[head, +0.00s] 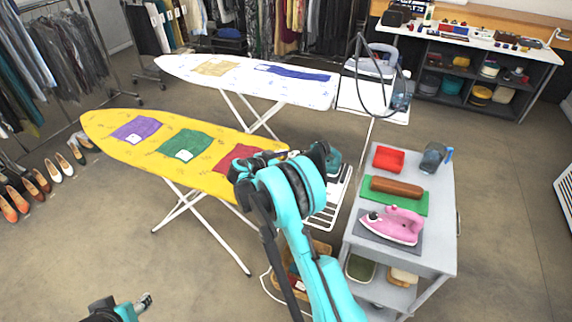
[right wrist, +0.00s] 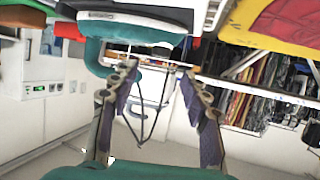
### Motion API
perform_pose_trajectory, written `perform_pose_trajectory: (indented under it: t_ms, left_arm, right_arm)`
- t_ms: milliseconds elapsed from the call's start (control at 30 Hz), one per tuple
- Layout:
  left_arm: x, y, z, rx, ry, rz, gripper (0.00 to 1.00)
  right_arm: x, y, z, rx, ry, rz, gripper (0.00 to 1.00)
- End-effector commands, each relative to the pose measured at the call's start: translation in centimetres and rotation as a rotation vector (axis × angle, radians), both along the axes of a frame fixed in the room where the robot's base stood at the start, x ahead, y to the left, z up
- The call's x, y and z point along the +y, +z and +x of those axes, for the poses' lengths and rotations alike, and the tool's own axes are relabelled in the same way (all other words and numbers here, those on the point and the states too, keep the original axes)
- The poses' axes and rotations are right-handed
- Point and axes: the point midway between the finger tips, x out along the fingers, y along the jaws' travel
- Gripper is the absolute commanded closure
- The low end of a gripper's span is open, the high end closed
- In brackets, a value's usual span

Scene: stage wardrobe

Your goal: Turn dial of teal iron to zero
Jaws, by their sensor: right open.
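The teal iron (head: 333,160) stands at the right end of the yellow ironing board (head: 105,125), on the white wire rest (head: 338,190), partly hidden by my right arm.
A grey cart (head: 440,220) at the right holds a pink iron (head: 393,225), a brown roll (head: 397,187) on a green mat, a red tray (head: 389,158) and a jug (head: 433,157). A white ironing board (head: 190,66) stands behind. Floor is free at the front left.

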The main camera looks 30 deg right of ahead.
Motion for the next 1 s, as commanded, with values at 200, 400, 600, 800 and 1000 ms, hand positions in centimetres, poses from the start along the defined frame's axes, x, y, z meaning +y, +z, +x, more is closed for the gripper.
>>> perform_pose_trajectory:
  t_ms: [200,400,600,800,1000]
  left_arm:
    - [0.0,0.8,0.0,0.0,0.0,0.0,0.53]
    - [0.0,1.3,0.0,0.0,0.0,0.0,0.53]
    - [0.0,1.8,0.0,0.0,0.0,0.0,0.53]
    - [0.0,2.2,0.0,0.0,0.0,0.0,0.53]
    - [0.0,2.7,0.0,0.0,0.0,0.0,0.53]
  right_arm:
    - [1.8,3.2,-1.9,0.077,0.057,0.047,0.53]
    - [2.9,6.1,-4.1,0.166,0.139,0.102,0.53]
    - [4.3,8.6,-6.7,0.245,0.229,0.152,0.53]
    - [5.8,10.7,-9.7,0.314,0.324,0.198,0.53]
    - [7.4,12.5,-12.9,0.372,0.426,0.238,0.53]
